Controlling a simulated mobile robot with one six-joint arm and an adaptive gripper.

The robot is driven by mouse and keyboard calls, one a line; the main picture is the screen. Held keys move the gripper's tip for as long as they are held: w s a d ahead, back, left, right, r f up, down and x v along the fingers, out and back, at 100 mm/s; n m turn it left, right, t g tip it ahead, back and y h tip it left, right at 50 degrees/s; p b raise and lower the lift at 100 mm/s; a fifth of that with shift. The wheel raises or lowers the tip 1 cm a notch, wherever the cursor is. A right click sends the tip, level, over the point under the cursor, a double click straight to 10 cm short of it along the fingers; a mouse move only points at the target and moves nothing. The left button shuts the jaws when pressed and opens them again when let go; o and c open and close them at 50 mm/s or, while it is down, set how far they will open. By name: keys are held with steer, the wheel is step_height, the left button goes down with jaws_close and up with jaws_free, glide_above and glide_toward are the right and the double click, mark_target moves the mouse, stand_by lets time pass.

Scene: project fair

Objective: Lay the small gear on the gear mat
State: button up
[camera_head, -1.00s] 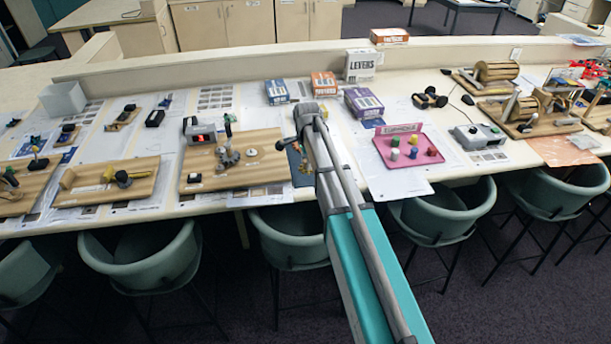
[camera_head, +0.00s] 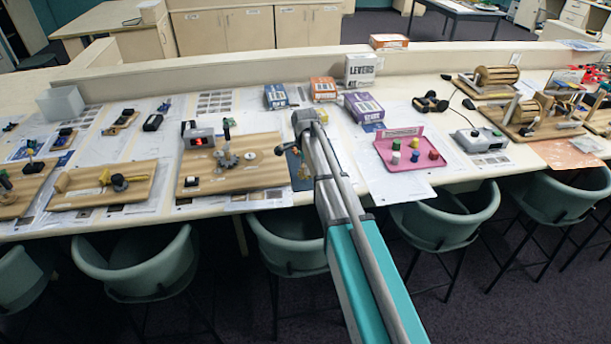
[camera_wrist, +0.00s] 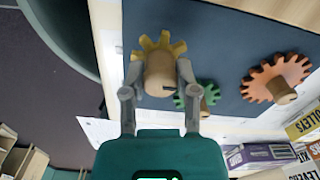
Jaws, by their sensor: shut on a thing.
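A yellow gear with a wooden peg handle (camera_wrist: 158,68) sits between the fingers of my gripper (camera_wrist: 158,82) in the wrist view, and the gripper is shut on the handle. The dark blue gear mat (camera_wrist: 225,45) lies behind it, and the yellow gear overlaps the mat near its edge. I cannot tell whether the gear touches the mat. A green gear (camera_wrist: 208,92), partly hidden by a finger, and an orange gear (camera_wrist: 262,84) lie on the mat. In the head view, my arm hides most of the mat (camera_head: 293,160) and I cannot make out the gripper.
A wooden board with a gear mechanism (camera_head: 235,175) stands left of the mat. A pink tray with coloured pegs (camera_head: 385,160) lies to the right. Boxes, including a white Levers box (camera_head: 361,70), stand behind. Green chairs (camera_head: 285,240) line the counter's front.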

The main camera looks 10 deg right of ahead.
mark_target(305, 181)
steer(key=shift+f+b, duration=1.2)
steer(key=shift+f, duration=0.35)
steer(key=shift+f, duration=0.15)
steer(key=o, duration=1)
steer(key=shift+c, duration=0.2)
steer(key=shift+r, duration=0.25)
step_height(305, 181, up, 12)
steer(key=p, duration=1.2)
steer(key=shift+s, duration=0.15)
